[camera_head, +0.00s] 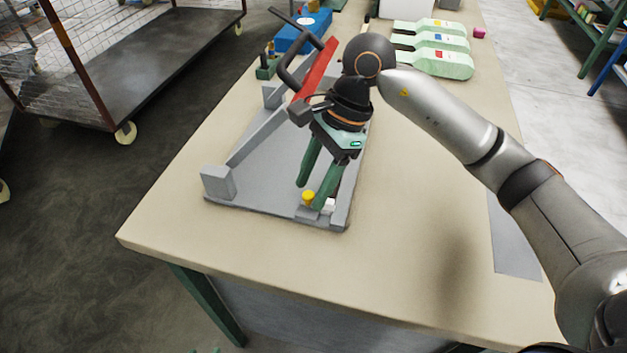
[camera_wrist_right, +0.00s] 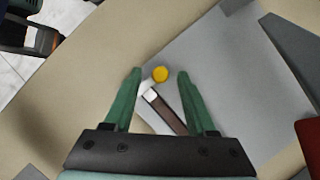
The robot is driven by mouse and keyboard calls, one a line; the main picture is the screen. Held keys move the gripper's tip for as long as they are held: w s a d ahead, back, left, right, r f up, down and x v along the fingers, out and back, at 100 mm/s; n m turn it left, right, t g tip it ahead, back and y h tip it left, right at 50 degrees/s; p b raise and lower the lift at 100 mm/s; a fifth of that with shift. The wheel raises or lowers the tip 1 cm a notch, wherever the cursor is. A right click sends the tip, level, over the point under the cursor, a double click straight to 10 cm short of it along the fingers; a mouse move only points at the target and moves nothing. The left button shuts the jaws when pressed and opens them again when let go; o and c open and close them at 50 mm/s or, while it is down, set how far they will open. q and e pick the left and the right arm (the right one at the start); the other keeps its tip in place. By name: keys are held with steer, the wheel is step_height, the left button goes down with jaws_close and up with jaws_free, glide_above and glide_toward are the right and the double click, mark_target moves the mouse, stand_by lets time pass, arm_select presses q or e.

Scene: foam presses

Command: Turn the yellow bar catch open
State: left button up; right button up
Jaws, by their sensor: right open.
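The yellow catch shows as a small round yellow knob (camera_head: 308,197) at the near right corner of a grey press base (camera_head: 265,203). In the right wrist view the yellow knob (camera_wrist_right: 160,74) lies between the fingertips, with a white-ended brown bar (camera_wrist_right: 172,115) beside it. My right gripper (camera_head: 311,194) points down over this corner, open, its green fingers on either side of the knob. In the right wrist view my right gripper (camera_wrist_right: 160,72) shows a gap on both sides of the knob; I cannot tell whether any finger touches it. My left gripper does not show clearly.
A red bar (camera_head: 316,70) and a black handle rise from the press at the back. A wire cart (camera_head: 120,60) stands left.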

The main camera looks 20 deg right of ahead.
jaws_close()
stand_by(0.3)
